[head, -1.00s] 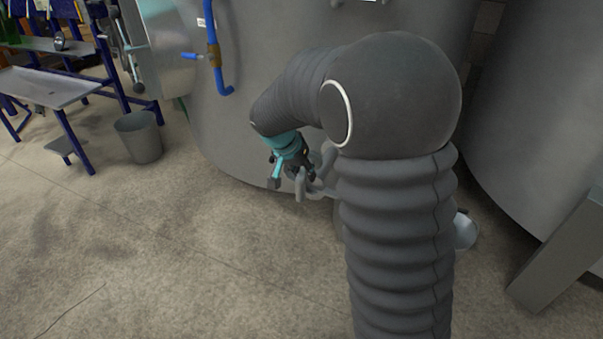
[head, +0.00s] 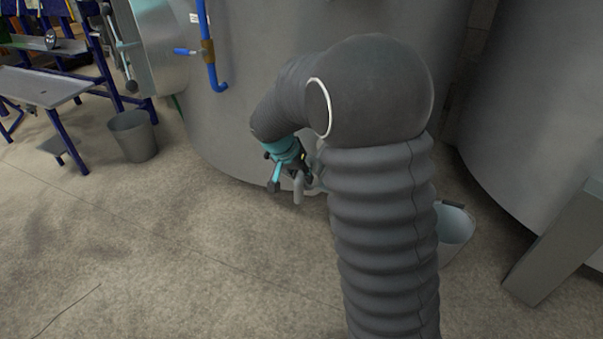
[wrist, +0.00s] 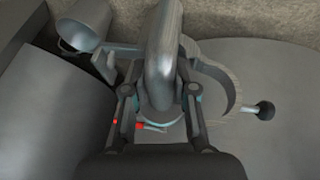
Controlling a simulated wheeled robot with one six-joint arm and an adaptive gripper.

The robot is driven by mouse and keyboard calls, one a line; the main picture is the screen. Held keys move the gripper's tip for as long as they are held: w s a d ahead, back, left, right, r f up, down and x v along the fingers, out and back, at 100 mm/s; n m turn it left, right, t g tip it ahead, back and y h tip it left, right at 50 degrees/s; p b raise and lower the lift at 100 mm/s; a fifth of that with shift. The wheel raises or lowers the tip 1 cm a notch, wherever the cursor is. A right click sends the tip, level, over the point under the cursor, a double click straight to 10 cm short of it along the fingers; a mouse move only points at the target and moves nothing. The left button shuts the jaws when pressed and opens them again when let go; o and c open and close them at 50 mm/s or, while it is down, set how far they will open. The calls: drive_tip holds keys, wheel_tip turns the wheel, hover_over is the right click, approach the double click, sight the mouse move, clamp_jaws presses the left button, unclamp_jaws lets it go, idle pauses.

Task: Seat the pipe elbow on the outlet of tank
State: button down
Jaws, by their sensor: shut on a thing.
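The pipe elbow is a bent grey metal tube. In the head view the elbow (head: 299,190) hangs low in front of the big grey tank (head: 270,75). My gripper (head: 302,172) is shut on it, partly hidden by my arm. In the wrist view the elbow (wrist: 160,60) rises between the two fingers of my gripper (wrist: 158,95). Behind it lies a curved grey collar (wrist: 229,80), with a lever ending in a black ball (wrist: 265,110). The outlet's mouth is hidden behind the elbow and fingers, so I cannot tell whether they touch.
A grey bucket (head: 134,136) stands on the floor at left, and a pale bucket (head: 454,232) at right behind my arm. A blue pipe (head: 213,65) runs down the tank. A blue-legged bench (head: 40,88) is at far left. The front-left floor is clear.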

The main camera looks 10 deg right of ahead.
drive_tip(key=shift+f+b, duration=0.5)
drive_tip(key=shift+f, duration=0.5)
drive_tip(key=shift+f+b, duration=1.6)
drive_tip(key=shift+b, duration=0.2)
drive_tip(key=shift+f+b, duration=0.55)
drive_tip(key=shift+b, duration=0.2)
drive_tip(key=c, duration=0.8)
unclamp_jaws()
drive_tip(key=shift+c, duration=0.2)
drive_tip(key=v, duration=1.2)
